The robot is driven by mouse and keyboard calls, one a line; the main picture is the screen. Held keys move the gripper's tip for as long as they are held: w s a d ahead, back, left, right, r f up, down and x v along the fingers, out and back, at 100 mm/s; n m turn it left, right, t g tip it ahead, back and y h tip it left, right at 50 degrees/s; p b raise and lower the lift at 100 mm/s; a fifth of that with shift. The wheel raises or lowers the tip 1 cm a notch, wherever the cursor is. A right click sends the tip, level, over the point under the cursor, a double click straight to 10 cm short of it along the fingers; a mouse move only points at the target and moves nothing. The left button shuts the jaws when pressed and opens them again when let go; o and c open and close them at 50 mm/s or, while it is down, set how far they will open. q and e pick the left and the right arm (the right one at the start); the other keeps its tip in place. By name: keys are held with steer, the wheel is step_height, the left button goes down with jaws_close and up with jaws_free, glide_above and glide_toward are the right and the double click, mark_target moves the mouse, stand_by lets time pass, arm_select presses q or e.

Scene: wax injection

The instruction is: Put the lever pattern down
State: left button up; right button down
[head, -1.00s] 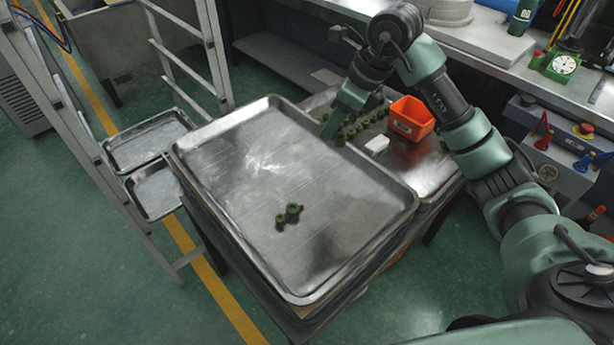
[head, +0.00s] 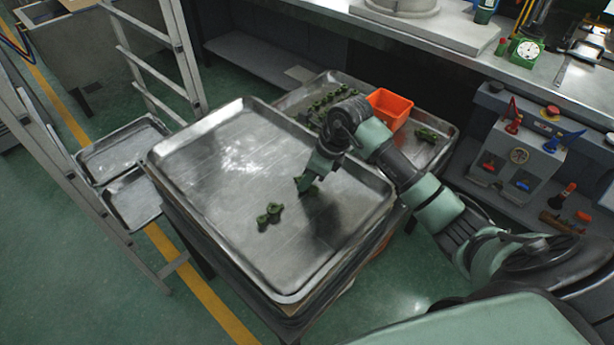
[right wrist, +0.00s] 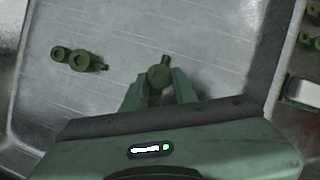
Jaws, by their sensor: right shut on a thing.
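A green lever pattern (right wrist: 160,76) is between the fingers of my right gripper (right wrist: 160,92), which is shut on it, in the right wrist view. In the head view my right gripper (head: 306,184) is low over the large metal tray (head: 215,155), right of its middle. The held pattern (head: 312,190) is partly hidden by the gripper there. I cannot tell whether it touches the tray. Another green pattern (head: 269,214) lies on the tray to the left of the gripper; it also shows in the right wrist view (right wrist: 78,60). My left gripper is not in view.
Behind the large tray, a second metal tray (head: 440,150) holds several green patterns (head: 328,99) and an orange bin (head: 390,108). A ladder-like rack (head: 150,65) stands at the left. The large tray's left and far parts are bare.

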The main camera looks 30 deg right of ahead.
steer(key=shift+f, duration=0.2)
steer(key=c, duration=1.1)
jaws_free()
steer(key=shift+r, duration=0.1)
steer(key=v, duration=1.2)
steer(key=shift+r+b, duration=0.1)
steer(key=shift+b, duration=0.2)
